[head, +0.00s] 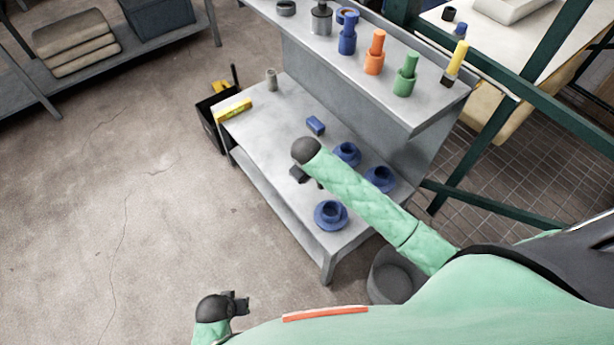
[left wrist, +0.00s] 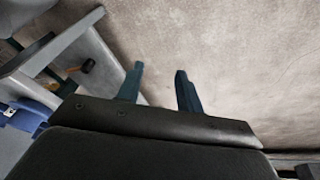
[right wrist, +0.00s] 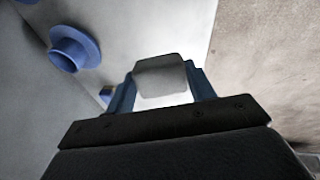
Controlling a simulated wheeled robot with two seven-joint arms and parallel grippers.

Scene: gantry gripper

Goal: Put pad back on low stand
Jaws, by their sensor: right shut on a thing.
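My right gripper (head: 298,177) hangs over the front edge of the lower bench top (head: 262,122). In the right wrist view its fingers are shut on a pale grey pad (right wrist: 162,78) with rounded corners. In the head view the pad is not clear. I cannot tell which is the low stand. My left gripper (left wrist: 160,90) is open and empty, over the floor.
A blue block (head: 316,126), a grey cylinder (head: 271,79) and a yellow box (head: 233,110) lie on the lower top. The raised shelf (head: 330,50) holds blue, orange, green and yellow pieces. A black bin (head: 212,128) stands at the bench's left end.

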